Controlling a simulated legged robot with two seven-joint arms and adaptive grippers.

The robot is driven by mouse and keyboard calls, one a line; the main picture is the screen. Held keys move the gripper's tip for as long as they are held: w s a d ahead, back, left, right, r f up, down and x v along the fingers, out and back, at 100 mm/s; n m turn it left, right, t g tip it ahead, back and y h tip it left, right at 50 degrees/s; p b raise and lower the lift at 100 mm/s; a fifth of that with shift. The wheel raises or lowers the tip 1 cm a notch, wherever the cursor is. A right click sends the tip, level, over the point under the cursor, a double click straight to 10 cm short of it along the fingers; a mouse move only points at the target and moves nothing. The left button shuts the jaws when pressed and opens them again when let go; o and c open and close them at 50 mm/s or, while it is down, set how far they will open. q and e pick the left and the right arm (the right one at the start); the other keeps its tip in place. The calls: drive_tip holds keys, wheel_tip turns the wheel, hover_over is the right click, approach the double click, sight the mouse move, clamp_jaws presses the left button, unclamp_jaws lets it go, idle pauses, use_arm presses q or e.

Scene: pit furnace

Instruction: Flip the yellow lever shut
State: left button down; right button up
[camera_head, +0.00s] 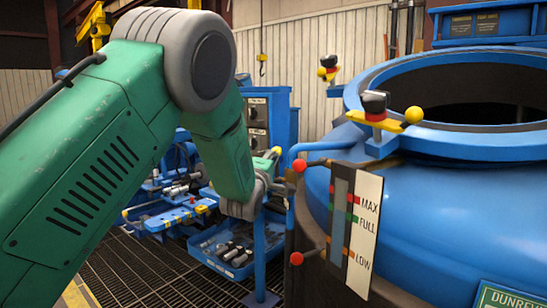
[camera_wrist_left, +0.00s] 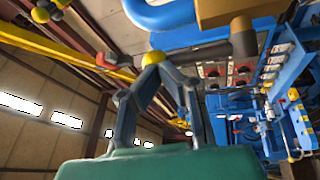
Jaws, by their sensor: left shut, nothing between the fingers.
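A yellow knob (camera_wrist_left: 152,59) shows at my left gripper's fingertips in the wrist view, with a dark rod (camera_wrist_left: 205,52) running right from behind them. A yellow end (camera_head: 277,151) also shows beside that gripper in the head view; I take it for the same knob. My left gripper (camera_head: 270,165) is shut and empty, left of the furnace's level gauge. Its fingertips (camera_wrist_left: 160,68) overlap the knob in the wrist view; I cannot tell whether they touch. A yellow lever with a ball end (camera_head: 413,115) sits on the furnace rim. My right gripper is not in view.
The blue furnace (camera_head: 450,180) fills the right side. Red ball handles (camera_head: 298,166) stick out left from the gauge (camera_head: 342,215), close to my gripper. A blue pipe (camera_head: 310,148) bends just right of it. A blue tool tray (camera_head: 235,265) stands below, over the grating.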

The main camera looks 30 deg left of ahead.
use_arm(q)
drive_tip(key=w+a+f+n+g+h+p, duration=0.4)
drive_tip(key=w+a+g+p, duration=0.3)
drive_tip(key=p, duration=1.7)
drive_tip(key=shift+f+n+g+h, duration=0.35)
drive_tip(key=shift+n+g+h, duration=0.5)
drive_tip(key=shift+g, duration=1.45)
drive_tip(key=shift+a+f, duration=0.1)
drive_tip(key=w+a+r+p+v, duration=0.1)
drive_tip(key=p+v, duration=0.1)
drive_tip(key=v, duration=1.1)
drive_tip(key=shift+a+r, duration=0.3)
drive_tip(key=shift+a, duration=0.1)
